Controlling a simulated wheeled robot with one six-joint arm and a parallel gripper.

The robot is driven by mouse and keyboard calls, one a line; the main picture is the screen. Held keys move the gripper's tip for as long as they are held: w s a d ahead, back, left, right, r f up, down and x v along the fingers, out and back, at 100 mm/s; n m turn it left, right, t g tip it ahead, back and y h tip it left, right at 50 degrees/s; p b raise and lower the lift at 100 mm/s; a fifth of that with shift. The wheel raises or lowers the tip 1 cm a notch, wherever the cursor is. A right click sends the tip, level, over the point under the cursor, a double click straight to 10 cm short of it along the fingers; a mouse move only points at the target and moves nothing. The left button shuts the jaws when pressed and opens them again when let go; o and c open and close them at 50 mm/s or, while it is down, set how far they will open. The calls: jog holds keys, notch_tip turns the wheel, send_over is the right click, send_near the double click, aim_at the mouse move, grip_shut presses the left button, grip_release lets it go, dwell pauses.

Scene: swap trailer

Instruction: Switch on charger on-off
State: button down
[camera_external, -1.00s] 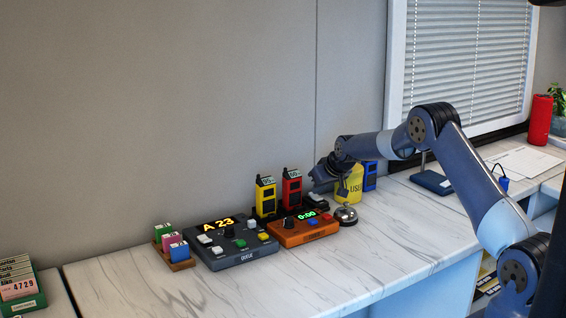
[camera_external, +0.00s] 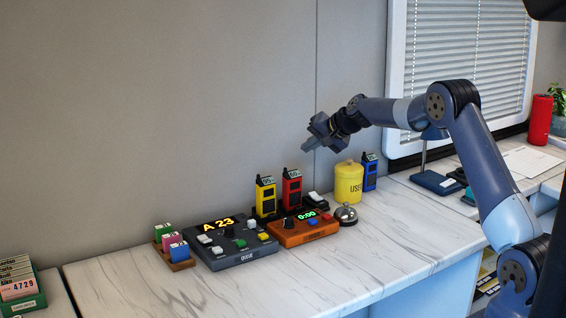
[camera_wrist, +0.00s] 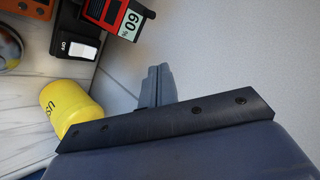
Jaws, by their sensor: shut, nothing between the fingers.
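The charger's on-off switch is a white rocker marked OFF (camera_wrist: 80,50) in the wrist view, at the right end of the black charger base. In the external view the switch (camera_external: 315,196) sits just right of the red radio (camera_external: 292,189). The yellow radio (camera_external: 265,197) stands beside the red one on the charger. My gripper (camera_external: 307,148) is shut and empty, in the air above and behind the red radio and the switch, close to the wall. Its closed fingers (camera_wrist: 157,86) show in the wrist view, apart from everything.
A yellow canister (camera_external: 348,184) and a silver bell (camera_external: 345,215) stand right of the switch. A blue radio (camera_external: 369,173) is behind the canister. The orange timer box (camera_external: 290,236) and dark queue console (camera_external: 233,256) lie in front and left. The front counter is clear.

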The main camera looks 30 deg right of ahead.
jog(key=s+d+f+m+t+h, duration=0.1)
jog(key=s+d+f+m+t, duration=0.1)
jog(key=m, duration=1.4)
jog(key=shift+d+f+m+t, duration=0.3)
jog(key=shift+d+f+t, duration=0.4)
jog(key=shift+d+f, duration=0.6)
jog(key=shift+a+f, duration=0.25)
jog(key=shift+f, duration=0.15)
jog(key=b, duration=0.3)
send_over(319, 198)
jog(key=s, duration=0.1)
notch_tip(319, 198, down, 7)
jog(key=shift+r, duration=0.1)
jog(key=shift+w+f+b, duration=0.25)
jog(key=shift+f+b, duration=0.35)
jog(key=shift+f, duration=0.1)
jog(key=shift+w+f+b, duration=0.15)
jog(key=shift+f+b, duration=0.15)
jog(key=shift+b, duration=0.2)
